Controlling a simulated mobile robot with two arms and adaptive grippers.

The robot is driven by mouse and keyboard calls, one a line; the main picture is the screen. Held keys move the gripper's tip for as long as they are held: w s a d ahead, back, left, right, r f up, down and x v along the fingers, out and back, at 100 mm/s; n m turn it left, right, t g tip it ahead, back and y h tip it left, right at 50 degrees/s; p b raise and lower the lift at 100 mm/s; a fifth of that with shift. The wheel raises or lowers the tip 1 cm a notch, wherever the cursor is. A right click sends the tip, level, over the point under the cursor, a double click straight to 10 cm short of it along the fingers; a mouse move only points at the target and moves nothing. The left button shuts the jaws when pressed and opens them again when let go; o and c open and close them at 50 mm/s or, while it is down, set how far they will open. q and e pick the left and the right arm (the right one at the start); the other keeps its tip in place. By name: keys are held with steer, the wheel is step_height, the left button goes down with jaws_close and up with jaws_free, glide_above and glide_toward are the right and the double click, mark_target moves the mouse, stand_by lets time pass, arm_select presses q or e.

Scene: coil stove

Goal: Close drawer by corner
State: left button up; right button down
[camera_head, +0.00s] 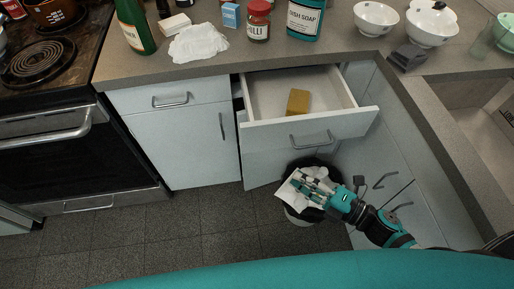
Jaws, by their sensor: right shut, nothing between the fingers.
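The drawer (269,132) under the counter corner stands pulled out, its white front facing me with a grey bar handle (313,138). A yellow-brown block (298,102) lies inside it. My right gripper (295,181) comes in from the lower right and is below and in front of the drawer front, apart from it in the picture. It appears above a bin with white paper or liner. The gripper is shut and empty. My left gripper is not in view.
A dark bin (304,214) with white contents stands on the floor below the drawer. White cabinets (390,165) flank it on the right, with bar handles. A stove (70,150) is at the left. Bottles, jars and bowls stand on the counter. The floor at left is clear.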

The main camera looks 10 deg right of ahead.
steer(key=w+a, duration=0.2)
steer(key=w, duration=0.1)
steer(key=w+a+p, duration=0.1)
steer(key=w+a, duration=0.1)
steer(key=w, duration=0.2)
steer(key=w+a+p, duration=0.1)
steer(key=w+a, duration=0.1)
steer(key=w, duration=0.1)
steer(key=shift+w+a, duration=0.3)
steer(key=shift+a, duration=0.1)
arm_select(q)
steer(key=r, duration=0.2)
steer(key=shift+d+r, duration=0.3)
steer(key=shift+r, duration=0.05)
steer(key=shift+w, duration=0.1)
